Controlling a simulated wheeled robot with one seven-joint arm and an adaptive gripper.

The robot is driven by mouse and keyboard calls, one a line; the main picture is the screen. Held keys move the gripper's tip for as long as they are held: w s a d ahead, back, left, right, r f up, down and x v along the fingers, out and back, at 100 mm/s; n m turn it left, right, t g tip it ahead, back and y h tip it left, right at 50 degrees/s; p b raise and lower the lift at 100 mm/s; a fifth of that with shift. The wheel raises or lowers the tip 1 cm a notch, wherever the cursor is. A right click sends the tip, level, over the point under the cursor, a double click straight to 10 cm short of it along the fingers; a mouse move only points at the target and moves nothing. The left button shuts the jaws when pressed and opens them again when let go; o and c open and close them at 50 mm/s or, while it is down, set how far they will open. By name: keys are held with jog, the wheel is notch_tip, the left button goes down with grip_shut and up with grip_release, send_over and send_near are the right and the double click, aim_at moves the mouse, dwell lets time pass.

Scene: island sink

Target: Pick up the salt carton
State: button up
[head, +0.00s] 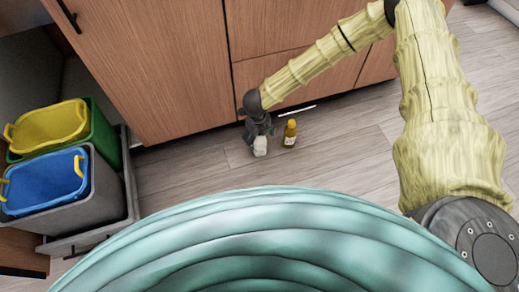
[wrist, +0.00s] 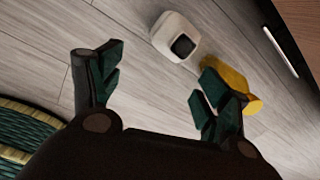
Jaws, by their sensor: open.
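The white carton (head: 260,147), which I take to be the salt carton, is on the wooden floor in front of the cabinets. In the wrist view the carton (wrist: 168,30) is white with a dark square patch, ahead of the fingertips and nearer the right finger. My gripper (head: 259,134) is just above and behind it in the head view, partly covering it. In the wrist view my gripper (wrist: 155,85) has its fingers wide apart, with only bare floor between them. I cannot tell how high the gripper is above the carton.
Wooden cabinets (head: 150,60) rise behind. Yellow (head: 48,125) and blue (head: 45,184) bins are at left. Floor is clear at right.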

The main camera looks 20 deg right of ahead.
aim_at(260, 135)
jog(key=w+m, duration=0.2)
jog(key=w+d+m+b, duration=0.1)
jog(key=m, duration=0.1)
jog(key=shift+w+d+r+g+y, duration=0.2)
jog(key=shift+w+g+y, duration=0.1)
jog(key=shift+w+y, duration=0.1)
jog(key=shift+f+m, duration=0.2)
jog(key=shift+m, duration=0.1)
notch_tip(260, 135, down, 5)
jog(key=b, duration=0.2)
jog(key=shift+f+b, duration=0.1)
jog(key=shift+b, duration=0.2)
jog(key=shift+a+f+b, duration=0.2)
jog(key=shift+f+b, duration=1.65)
jog(key=shift+f, duration=0.7)
jog(key=c, duration=1.3)
jog(key=shift+r, duration=0.2)
jog(key=shift+c, duration=0.2)
